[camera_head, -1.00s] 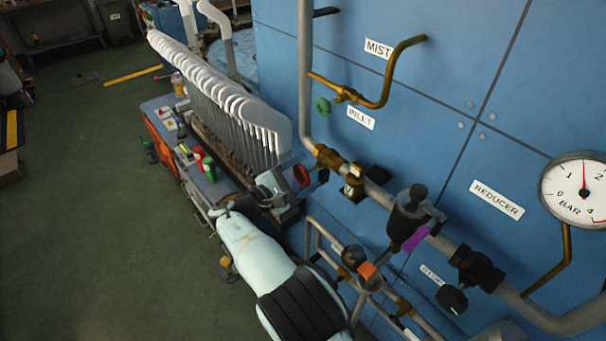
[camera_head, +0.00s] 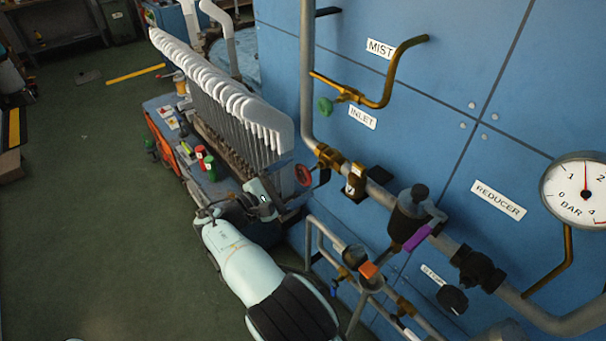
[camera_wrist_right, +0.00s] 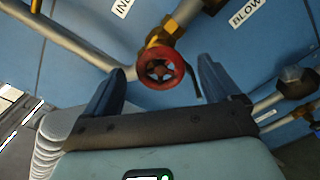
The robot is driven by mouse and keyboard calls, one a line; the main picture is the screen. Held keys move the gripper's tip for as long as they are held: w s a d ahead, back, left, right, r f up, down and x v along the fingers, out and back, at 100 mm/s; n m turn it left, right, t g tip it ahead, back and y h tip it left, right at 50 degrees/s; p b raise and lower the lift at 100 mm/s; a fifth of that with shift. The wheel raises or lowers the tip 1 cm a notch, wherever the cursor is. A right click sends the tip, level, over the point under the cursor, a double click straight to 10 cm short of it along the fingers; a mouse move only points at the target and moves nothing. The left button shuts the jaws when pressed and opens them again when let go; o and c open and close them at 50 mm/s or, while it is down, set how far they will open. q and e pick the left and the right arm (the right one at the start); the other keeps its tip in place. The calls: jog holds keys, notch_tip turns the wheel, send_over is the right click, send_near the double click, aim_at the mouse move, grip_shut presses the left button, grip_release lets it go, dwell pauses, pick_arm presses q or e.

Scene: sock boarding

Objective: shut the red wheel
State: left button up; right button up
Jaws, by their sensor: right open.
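The red wheel (camera_head: 303,175) sits on a brass valve (camera_head: 328,157) on the grey pipe, below the INLET label. In the right wrist view the red wheel (camera_wrist_right: 160,68) faces the camera, between and beyond the two blue-grey fingers. My right gripper (camera_wrist_right: 155,85) is open and empty, with the fingers apart on either side of the wheel in the picture. I cannot tell whether either finger touches it. In the head view my right arm reaches up from below, and the gripper (camera_head: 280,192) is just left of the wheel, partly hidden. My left gripper is not in view.
A row of white sock boards (camera_head: 235,105) stands close left of my right gripper. A green handle (camera_head: 325,107), a purple lever (camera_head: 417,238), a black knob (camera_head: 452,299) and a pressure gauge (camera_head: 580,190) are along the blue wall. Lower pipes (camera_head: 322,235) run right of my arm.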

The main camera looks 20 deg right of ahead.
jog(key=v, duration=1)
